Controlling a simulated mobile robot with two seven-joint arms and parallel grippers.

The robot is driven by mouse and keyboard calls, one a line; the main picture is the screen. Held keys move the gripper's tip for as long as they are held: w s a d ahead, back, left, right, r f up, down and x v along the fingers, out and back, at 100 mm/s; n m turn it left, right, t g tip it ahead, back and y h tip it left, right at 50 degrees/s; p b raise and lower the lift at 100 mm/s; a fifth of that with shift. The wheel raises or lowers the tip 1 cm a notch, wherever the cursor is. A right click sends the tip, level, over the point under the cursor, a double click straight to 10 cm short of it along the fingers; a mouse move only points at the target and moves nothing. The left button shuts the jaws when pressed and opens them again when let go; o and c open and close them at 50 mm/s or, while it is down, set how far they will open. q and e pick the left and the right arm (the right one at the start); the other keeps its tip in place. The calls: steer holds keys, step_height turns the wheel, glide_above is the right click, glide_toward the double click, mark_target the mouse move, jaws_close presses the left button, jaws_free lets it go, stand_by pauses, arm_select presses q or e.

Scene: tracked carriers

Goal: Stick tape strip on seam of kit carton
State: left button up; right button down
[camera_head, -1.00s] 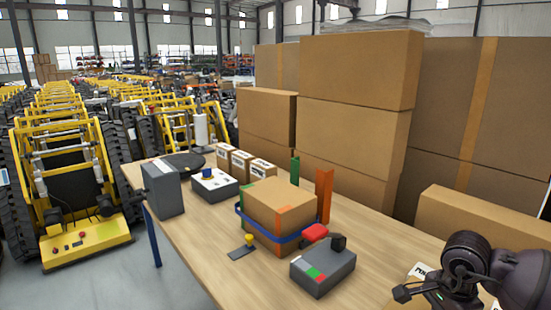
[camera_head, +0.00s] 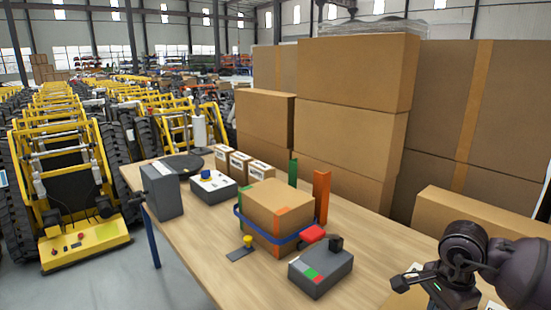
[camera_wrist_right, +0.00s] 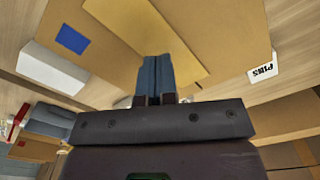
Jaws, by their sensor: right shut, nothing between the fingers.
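My right gripper (camera_head: 397,284) is at the lower right of the head view, low over the near end of the table. In the right wrist view its fingers (camera_wrist_right: 155,60) are pressed together with nothing between them. They point at a brown cardboard surface (camera_wrist_right: 215,25), apparently the kit carton, with a lighter tan strip-like panel (camera_wrist_right: 150,25) across it. Whether that panel is the tape strip or a flap, and whether the fingers touch it, I cannot tell. A blue square (camera_wrist_right: 72,39) marks the cardboard. My left gripper is out of view.
A strapped carton (camera_head: 275,207) with orange corners stands mid-table, beside a grey device (camera_head: 320,272) and a red buckle (camera_head: 312,233). Small boxes (camera_head: 240,167) and grey units (camera_head: 162,190) stand farther back. Tall stacked cartons (camera_head: 355,135) border the table's right side. A PINS label (camera_wrist_right: 262,69) shows near the fingers.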

steer(key=shift+r+p, duration=0.7)
steer(key=shift+r, duration=1.45)
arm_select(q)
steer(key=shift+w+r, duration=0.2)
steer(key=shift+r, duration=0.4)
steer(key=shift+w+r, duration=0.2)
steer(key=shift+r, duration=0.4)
arm_select(e)
steer(key=shift+f, duration=0.1)
